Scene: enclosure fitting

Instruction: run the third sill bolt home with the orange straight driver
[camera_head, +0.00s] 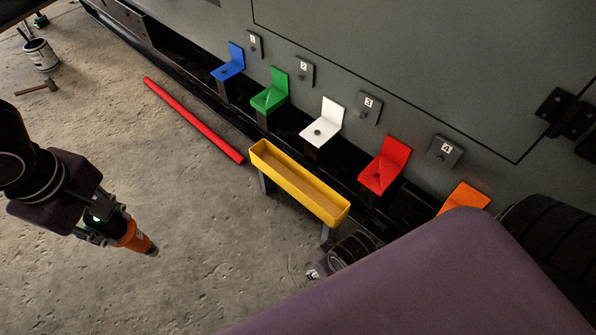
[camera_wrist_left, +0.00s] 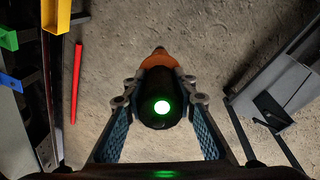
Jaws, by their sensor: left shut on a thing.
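My left gripper (camera_head: 110,226) is shut on the orange straight driver (camera_head: 132,238), held over bare floor at the left, apart from the brackets. The driver has a dark body, an orange collar and a dark tip pointing down and right. In the left wrist view the driver (camera_wrist_left: 160,100) sits between both fingers, its green-lit end facing the camera. Small dark bolts show on the colored sill brackets; one is on the white bracket (camera_head: 327,118), third from the left. Part of what looks like my right gripper shows below the yellow tray, mostly hidden by my purple arm link.
Blue (camera_head: 230,62), green (camera_head: 271,92), red (camera_head: 386,165) and orange (camera_head: 466,198) brackets line the grey wall, with numbered plates above. A yellow tray (camera_head: 258,156) stands before them. A red bar (camera_head: 190,118), hammer (camera_head: 38,87) and bucket (camera_head: 40,54) are on the floor.

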